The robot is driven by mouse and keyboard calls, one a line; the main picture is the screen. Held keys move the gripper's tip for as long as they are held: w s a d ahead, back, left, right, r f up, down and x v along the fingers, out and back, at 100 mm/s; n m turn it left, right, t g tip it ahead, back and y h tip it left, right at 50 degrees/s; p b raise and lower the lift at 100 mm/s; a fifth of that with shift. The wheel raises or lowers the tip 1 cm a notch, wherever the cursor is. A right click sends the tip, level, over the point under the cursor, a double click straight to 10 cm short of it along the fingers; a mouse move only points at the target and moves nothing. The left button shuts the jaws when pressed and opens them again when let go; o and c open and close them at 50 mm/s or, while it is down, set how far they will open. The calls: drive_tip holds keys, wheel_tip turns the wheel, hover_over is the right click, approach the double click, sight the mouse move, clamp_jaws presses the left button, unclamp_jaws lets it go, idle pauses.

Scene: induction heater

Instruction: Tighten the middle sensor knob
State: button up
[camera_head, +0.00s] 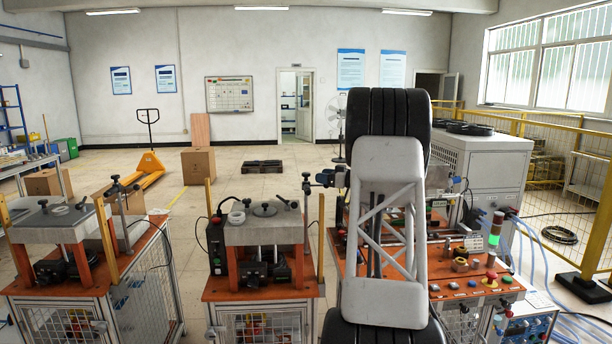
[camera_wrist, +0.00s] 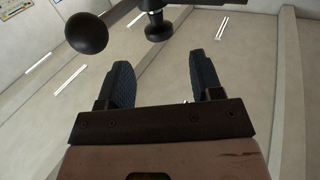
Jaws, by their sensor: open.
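In the wrist view my gripper (camera_wrist: 163,80) is open, with its two dark fingers apart and nothing between them. Beyond the fingertips, a black knob (camera_wrist: 158,26) hangs below a dark bar, apart from the fingers. A round black ball knob (camera_wrist: 86,33) sits to its left. I cannot tell for sure which is the middle sensor knob. In the head view the middle station's sensor stand (camera_head: 307,212) is upright on the right of the middle machine (camera_head: 264,230), with dark clamp parts (camera_head: 324,178) near its top. My own arm hides the gripper in this view.
A similar machine (camera_head: 58,225) with its own stand is at the left. To the right is an orange-topped bench (camera_head: 470,290) with buttons, fittings and blue hoses. A white cabinet (camera_head: 490,165) and yellow fence are behind it. Open floor lies beyond the stations.

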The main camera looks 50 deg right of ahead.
sight(307, 174)
drive_tip(key=shift+w, duration=0.15)
drive_tip(key=shift+x, duration=3.75)
drive_tip(key=c, duration=0.9)
drive_tip(key=shift+o, duration=0.2)
drive_tip(key=o, duration=0.9)
drive_tip(key=shift+c, duration=0.2)
